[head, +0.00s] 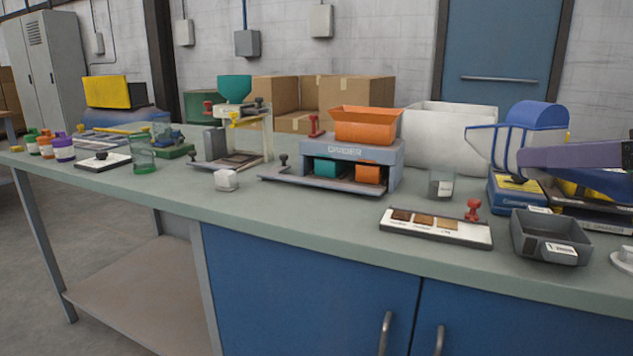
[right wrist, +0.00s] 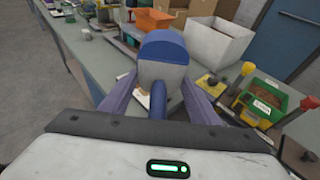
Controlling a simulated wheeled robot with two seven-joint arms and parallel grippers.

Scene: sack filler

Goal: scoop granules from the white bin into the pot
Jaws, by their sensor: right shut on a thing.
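My right gripper (head: 530,155) comes in from the right with purple fingers. It is shut on a blue and grey scoop (head: 538,116), raised above the bench in front of the white bin's right side. The right wrist view also shows the scoop (right wrist: 164,55) between the fingers (right wrist: 160,98); whether it holds granules cannot be told. The white bin (head: 450,140) stands at the back of the bench. Its contents are hidden in the head view. A small clear pot with a label (head: 441,184) stands in front of it. My left gripper is not in view.
An orange hopper (head: 367,125) sits on a grey divider (head: 350,152) left of the bin. A sample tray (head: 435,228) and a dark grey tray (head: 550,238) lie near the front edge. A blue device (head: 515,195) stands below the scoop. A green bin (right wrist: 262,103) shows in the wrist view.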

